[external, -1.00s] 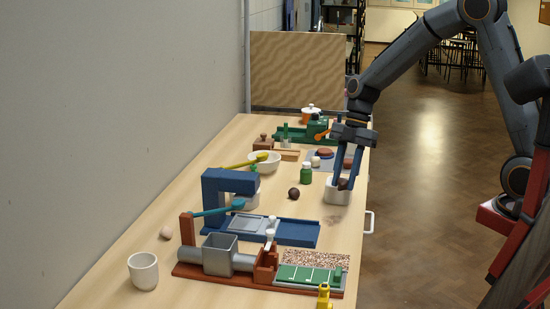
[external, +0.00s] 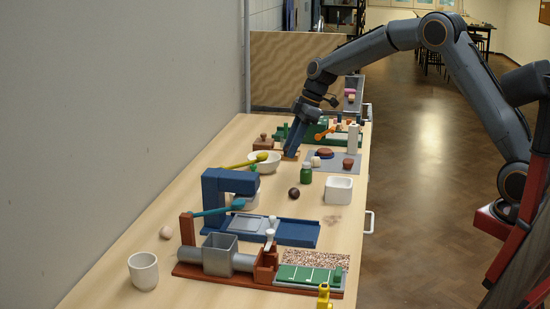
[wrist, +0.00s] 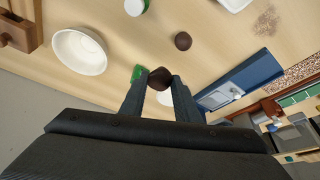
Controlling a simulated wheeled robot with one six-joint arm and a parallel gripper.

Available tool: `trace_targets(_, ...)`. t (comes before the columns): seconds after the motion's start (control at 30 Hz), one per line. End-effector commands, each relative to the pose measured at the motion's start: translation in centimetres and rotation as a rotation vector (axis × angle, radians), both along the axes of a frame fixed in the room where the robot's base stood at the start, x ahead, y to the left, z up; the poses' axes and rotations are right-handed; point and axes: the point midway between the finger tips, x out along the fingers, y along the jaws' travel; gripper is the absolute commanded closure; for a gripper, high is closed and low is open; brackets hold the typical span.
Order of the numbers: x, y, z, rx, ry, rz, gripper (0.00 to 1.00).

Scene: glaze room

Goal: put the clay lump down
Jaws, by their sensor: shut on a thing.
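My gripper (external: 290,154) is shut on a dark brown clay lump (wrist: 160,77), which shows between the fingertips in the wrist view. In the external view the fingers point down near the white bowl (external: 264,163), and I cannot make out the held lump there. The wrist view shows the lump held over the table, with the bowl (wrist: 80,51) to its left. A second dark brown lump (external: 294,193) lies on the table, apart from the gripper; it also shows in the wrist view (wrist: 183,41).
A white square container (external: 338,190) and a green jar (external: 306,174) stand to the right. A blue press (external: 229,184) and a red-brown extruder (external: 220,257) stand nearer the camera. A grey mat (external: 333,167) carries small pieces. Bare table (external: 270,184) lies around the loose lump.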

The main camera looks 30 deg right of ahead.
Motion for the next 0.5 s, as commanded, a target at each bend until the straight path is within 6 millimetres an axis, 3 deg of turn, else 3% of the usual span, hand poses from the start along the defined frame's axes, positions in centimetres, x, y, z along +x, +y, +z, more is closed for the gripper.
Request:
trace_targets(0.03,2.2,0.1,0.0,0.000,-0.003,-0.065,0.94)
trace_targets(0.2,8.2,-0.1,0.8,0.001,-0.004,-0.306,0.94)
trace_targets(0.4,14.0,-0.7,1.5,0.000,-0.002,-0.570,0.94)
trace_targets(0.5,15.9,-1.0,1.9,0.000,-0.002,-0.671,0.94)
